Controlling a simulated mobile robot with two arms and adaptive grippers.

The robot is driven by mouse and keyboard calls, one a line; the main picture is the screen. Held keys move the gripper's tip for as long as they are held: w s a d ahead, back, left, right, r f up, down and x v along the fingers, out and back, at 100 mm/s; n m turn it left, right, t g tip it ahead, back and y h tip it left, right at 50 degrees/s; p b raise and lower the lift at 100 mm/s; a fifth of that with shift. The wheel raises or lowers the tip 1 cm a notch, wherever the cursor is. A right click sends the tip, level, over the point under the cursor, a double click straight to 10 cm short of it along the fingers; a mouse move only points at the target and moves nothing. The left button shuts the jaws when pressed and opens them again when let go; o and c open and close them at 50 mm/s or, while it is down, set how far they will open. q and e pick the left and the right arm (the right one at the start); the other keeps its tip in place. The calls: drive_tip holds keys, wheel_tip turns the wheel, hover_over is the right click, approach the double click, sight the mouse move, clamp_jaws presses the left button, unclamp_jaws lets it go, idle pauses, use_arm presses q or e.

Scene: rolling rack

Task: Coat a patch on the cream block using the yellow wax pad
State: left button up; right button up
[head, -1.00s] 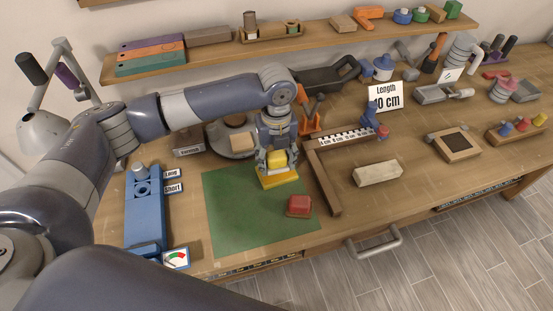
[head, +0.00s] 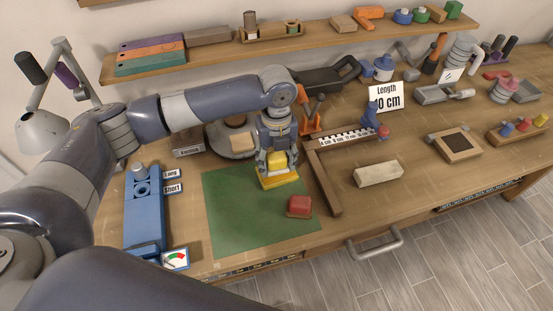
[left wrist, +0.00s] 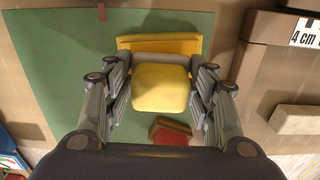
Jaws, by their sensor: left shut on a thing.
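The yellow wax pad (head: 280,182) is at the far right corner of the green mat, a flat yellow base with a rounded yellow grip on top. My left gripper (head: 277,163) points down and is shut on that grip. The left wrist view shows the grip (left wrist: 161,88) between the two fingers (left wrist: 161,100). I cannot tell whether the pad's base touches the mat. The cream block (head: 378,174) lies on the bench right of the wooden corner frame, apart from the pad. It also shows at the right edge of the left wrist view (left wrist: 295,119). My right gripper is not in view.
A red-topped block (head: 299,206) sits on the green mat (head: 235,220) nearer the front. The brown corner frame (head: 323,182) with a ruler lies between pad and cream block. A round grey base (head: 218,143) stands behind the mat. Bench around the cream block is clear.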

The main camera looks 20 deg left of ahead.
sight(276, 155)
use_arm(q)
drive_tip(key=shift+f, duration=0.4)
idle(0.4)
drive_tip(key=shift+s+f+p, duration=0.1)
drive_tip(key=shift+f+p, duration=0.05)
drive_tip(key=shift+p, duration=0.25)
idle(1.7)
wheel_tip(276, 155, up, 7)
drive_tip(key=p, duration=0.8)
idle(0.8)
